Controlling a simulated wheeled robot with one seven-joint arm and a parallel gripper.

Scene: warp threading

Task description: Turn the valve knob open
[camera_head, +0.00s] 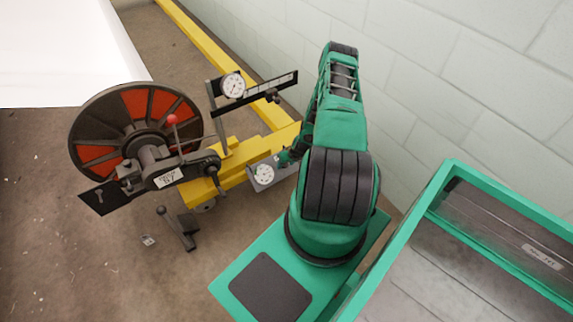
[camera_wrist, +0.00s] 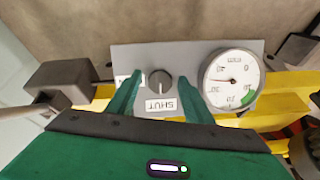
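The valve knob (camera_wrist: 160,82) is a small round grey knob on a grey panel (camera_wrist: 190,55) in the wrist view. A SHUT label (camera_wrist: 160,104), upside down in the picture, lies just below it. A second label (camera_wrist: 124,80) at its left is partly hidden by a finger. A light mark on the knob seems to point toward SHUT. My gripper (camera_wrist: 160,78) is open, its green fingers on either side of the knob in the picture, with visible gaps. Contact depth cannot be told. The panel also shows in the head view (camera_head: 277,167); the knob is not discernible there.
A white round gauge (camera_wrist: 232,80) sits right of the knob, close to the right finger. A grey block (camera_wrist: 62,84) stands left of the panel. In the head view, a red-and-black wheel (camera_head: 105,145) with levers stands left on a yellow frame (camera_head: 228,160).

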